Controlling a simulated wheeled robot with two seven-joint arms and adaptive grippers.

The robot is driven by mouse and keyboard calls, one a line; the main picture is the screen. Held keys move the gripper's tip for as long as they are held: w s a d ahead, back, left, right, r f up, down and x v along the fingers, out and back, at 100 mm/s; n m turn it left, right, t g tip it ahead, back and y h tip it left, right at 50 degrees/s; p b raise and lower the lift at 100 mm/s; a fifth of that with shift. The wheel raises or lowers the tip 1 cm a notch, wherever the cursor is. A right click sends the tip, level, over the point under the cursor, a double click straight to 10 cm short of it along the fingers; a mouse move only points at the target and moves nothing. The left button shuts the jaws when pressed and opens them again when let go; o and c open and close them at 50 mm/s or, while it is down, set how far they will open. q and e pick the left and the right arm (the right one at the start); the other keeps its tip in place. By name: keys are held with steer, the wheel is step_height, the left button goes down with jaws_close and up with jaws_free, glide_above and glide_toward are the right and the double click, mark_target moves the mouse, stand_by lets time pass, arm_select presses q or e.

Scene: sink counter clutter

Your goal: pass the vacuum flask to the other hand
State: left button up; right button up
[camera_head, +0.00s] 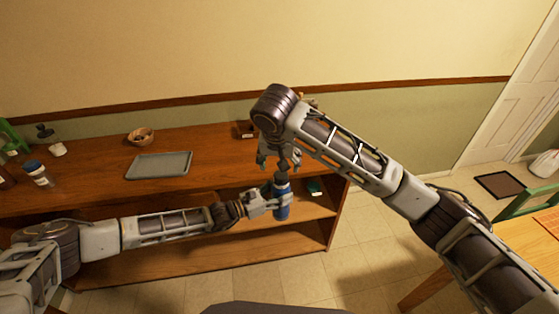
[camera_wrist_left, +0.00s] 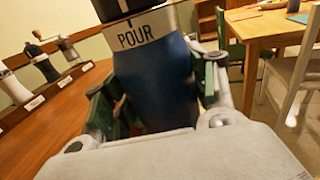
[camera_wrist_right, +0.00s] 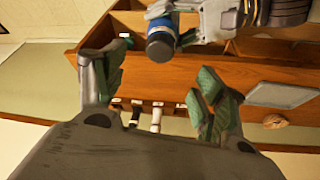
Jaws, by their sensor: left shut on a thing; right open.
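The vacuum flask (camera_head: 283,201) is blue with a dark top and a white band reading "POUR", which shows in the left wrist view (camera_wrist_left: 155,75). My left gripper (camera_head: 272,201) is shut on the flask's body and holds it upright in front of the shelf unit. My right gripper (camera_head: 277,160) is above the flask in the head view, pointing down. In the right wrist view its green-padded fingers (camera_wrist_right: 158,88) are spread and empty. The flask (camera_wrist_right: 160,40) shows there beyond the fingertips, apart from them as far as I can tell.
A wooden shelf unit (camera_head: 100,200) stands behind, with a grey tray (camera_head: 160,166), a bowl (camera_head: 141,136) and a jar (camera_head: 38,173) on top. A wooden table (camera_head: 535,240) and green chair (camera_head: 525,202) stand at right. Open floor (camera_head: 370,245) lies between.

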mark_target(281, 175)
steer(key=shift+x, duration=6)
steer(key=c, duration=1.3)
arm_select(q)
steer(key=o, duration=1.5)
steer(key=shift+c, duration=0.2)
arm_select(e)
steer(key=shift+r, duration=0.1)
steer(key=shift+c, duration=0.6)
arm_select(q)
steer(key=shift+s+a, duration=0.1)
steer(key=shift+a, duration=0.05)
steer(key=v, duration=1.1)
steer(key=shift+a, duration=0.3)
steer(key=shift+s, duration=0.15)
